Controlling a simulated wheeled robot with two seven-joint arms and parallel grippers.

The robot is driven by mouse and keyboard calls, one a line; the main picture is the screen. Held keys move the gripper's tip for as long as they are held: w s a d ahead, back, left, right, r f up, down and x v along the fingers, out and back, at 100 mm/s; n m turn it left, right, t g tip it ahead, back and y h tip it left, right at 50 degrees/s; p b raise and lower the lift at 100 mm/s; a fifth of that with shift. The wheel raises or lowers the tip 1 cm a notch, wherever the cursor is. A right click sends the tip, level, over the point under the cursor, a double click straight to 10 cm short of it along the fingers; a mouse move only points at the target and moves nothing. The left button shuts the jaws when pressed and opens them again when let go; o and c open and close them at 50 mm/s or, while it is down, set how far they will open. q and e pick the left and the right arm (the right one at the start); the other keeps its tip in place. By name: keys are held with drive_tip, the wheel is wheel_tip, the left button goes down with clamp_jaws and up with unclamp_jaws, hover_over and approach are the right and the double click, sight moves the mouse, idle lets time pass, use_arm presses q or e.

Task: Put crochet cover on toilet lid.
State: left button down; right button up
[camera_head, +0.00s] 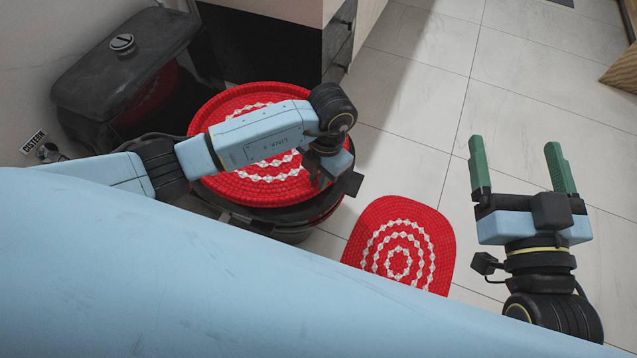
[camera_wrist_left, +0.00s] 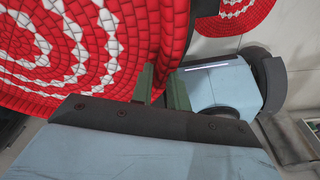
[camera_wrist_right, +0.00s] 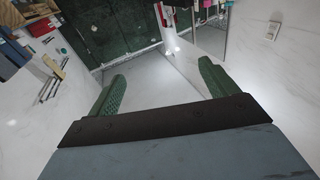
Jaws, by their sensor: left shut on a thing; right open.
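The round red crochet cover (camera_head: 225,108) with white rings lies over the top of the dark toilet (camera_head: 285,217), hiding the lid beneath. It fills the left of the left wrist view (camera_wrist_left: 85,45). My left gripper (camera_head: 322,178) is at the cover's near right edge, its arm crossing above the cover. In the left wrist view its green fingers (camera_wrist_left: 162,90) are shut on that red edge. Whether the whole rim sits evenly around the lid cannot be told. My right gripper (camera_head: 522,172) is open and empty above the floor, to the right of the toilet.
A similar red and white mat (camera_head: 399,262) lies on the pale tiled floor (camera_head: 415,120) in front of the toilet. The black cistern (camera_head: 125,65) stands at the wall behind the toilet. A dark cabinet (camera_head: 270,45) stands beside it.

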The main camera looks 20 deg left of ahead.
use_arm(q)
wheel_tip(320, 180, down, 4)
drive_tip(key=shift+r+b, duration=0.25)
drive_tip(key=shift+b, duration=0.6)
use_arm(e)
wheel_tip(320, 180, up, 6)
drive_tip(key=s+t+y, duration=0.1)
drive_tip(key=t, duration=0.3)
drive_tip(key=shift+s+a+y, duration=0.2)
drive_tip(key=shift+s+y, duration=0.1)
drive_tip(key=shift+s, duration=0.1)
use_arm(q)
drive_tip(key=shift+f, duration=0.1)
drive_tip(key=c, duration=1.4)
unclamp_jaws()
drive_tip(key=shift+o, duration=0.2)
